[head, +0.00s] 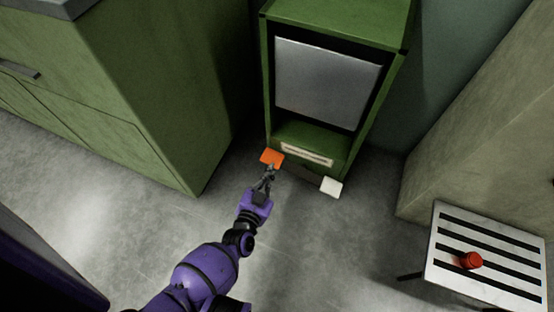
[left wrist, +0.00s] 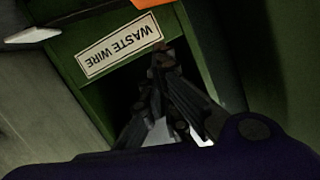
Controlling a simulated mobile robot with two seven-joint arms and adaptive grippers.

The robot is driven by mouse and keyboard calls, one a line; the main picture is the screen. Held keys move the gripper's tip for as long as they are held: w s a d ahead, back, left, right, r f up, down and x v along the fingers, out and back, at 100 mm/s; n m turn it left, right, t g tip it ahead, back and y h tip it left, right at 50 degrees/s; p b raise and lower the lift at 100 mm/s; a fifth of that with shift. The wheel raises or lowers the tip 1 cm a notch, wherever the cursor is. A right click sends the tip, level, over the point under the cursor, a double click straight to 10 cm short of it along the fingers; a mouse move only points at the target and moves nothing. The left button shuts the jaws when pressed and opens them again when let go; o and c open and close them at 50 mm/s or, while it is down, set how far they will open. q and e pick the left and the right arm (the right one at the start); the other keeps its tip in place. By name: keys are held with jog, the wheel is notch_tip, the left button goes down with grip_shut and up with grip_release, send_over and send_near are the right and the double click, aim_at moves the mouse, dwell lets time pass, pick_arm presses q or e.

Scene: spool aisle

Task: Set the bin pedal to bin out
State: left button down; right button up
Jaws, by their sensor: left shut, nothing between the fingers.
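A green cabinet (head: 336,151) holds a grey bin (head: 327,82), whose flat front sits within the cabinet's frame. A label (head: 307,155) on its lower front reads WASTE WIRE in the left wrist view (left wrist: 119,45). Low at the cabinet's foot are an orange pedal (head: 272,157) on the left and a white pedal (head: 331,187) on the right. In the left wrist view the orange pedal (left wrist: 147,3) is cut by the top edge. My left gripper (head: 270,171) is shut and empty, its tips just in front of the orange pedal; I cannot tell whether they touch it.
A green cupboard (head: 110,100) stands at the left, with a narrow dark gap beside the bin cabinet. A striped slatted stand (head: 487,254) with a red knob-like piece (head: 471,260) is at the lower right. Grey floor (head: 330,245) between them is clear.

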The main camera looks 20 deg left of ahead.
pick_arm(q)
jog(key=b+x, duration=0.1)
jog(key=x, duration=0.2)
jog(key=b+x, duration=0.2)
jog(key=x, duration=0.1)
jog(key=b+x, duration=0.2)
jog(key=x, duration=0.2)
jog(key=shift+d+f, duration=0.15)
jog(key=shift+f, duration=0.15)
jog(key=shift+a+f+b, duration=0.15)
jog(key=shift+f+b, duration=0.4)
jog(key=shift+a+f+b, duration=0.15)
jog(key=shift+f+b, duration=0.4)
jog(key=shift+f, duration=0.05)
jog(key=shift+a+f+b, duration=0.15)
jog(key=shift+f+b, duration=0.3)
jog(key=shift+b, duration=0.1)
jog(key=shift+a+f, duration=0.1)
pick_arm(e)
notch_tip(320, 180, down, 8)
jog(key=w+n, duration=0.1)
jog(key=shift+w+d+r, duration=0.15)
jog(key=shift+w+r, duration=0.1)
jog(key=shift+w, duration=0.15)
jog(key=shift+s, duration=0.25)
